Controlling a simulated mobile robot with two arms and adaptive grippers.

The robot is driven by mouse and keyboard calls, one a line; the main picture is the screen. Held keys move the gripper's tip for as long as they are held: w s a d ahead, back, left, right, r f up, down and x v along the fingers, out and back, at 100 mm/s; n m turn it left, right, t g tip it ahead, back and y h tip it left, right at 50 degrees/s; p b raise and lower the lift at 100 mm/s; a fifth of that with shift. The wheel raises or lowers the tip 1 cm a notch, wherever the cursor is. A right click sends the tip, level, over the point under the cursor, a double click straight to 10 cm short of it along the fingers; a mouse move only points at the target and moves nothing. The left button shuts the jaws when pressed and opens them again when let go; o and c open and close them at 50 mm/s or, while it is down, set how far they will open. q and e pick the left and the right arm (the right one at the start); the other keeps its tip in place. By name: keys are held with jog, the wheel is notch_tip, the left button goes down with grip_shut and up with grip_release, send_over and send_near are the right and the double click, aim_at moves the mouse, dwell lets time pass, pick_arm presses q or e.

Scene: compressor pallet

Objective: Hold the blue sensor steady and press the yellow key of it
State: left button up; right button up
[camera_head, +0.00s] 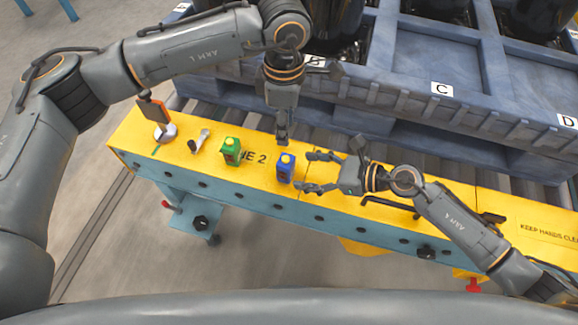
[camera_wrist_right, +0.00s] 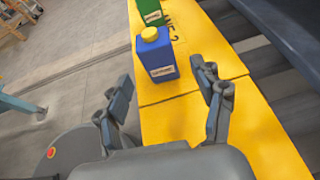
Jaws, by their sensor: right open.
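The blue sensor (camera_head: 285,169) stands upright on the yellow beam, with its yellow key (camera_head: 287,157) on top. It also shows ahead in the right wrist view (camera_wrist_right: 157,65), with a white label on its side. My right gripper (camera_head: 309,171) is open just to the right of the sensor. Its fingers point at the sensor and do not appear to enclose it. My left gripper (camera_head: 282,139) points down close behind and above the sensor, with its fingers together and nothing visible between them. Whether its tips touch anything is unclear.
Farther left are a small metallic part (camera_head: 199,141) and an orange-backed device (camera_head: 157,112). A blue-grey pallet (camera_head: 430,115) lies behind the yellow beam (camera_head: 255,182).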

aim_at(293, 169)
jog(key=x, duration=0.6)
jog(key=shift+w+a, duration=0.1)
jog(key=shift+a, duration=0.15)
jog(key=c, duration=1.3)
pick_arm(q)
grip_shut()
pick_arm(e)
jog(key=shift+f, duration=0.1)
jog(key=shift+c, duration=0.2)
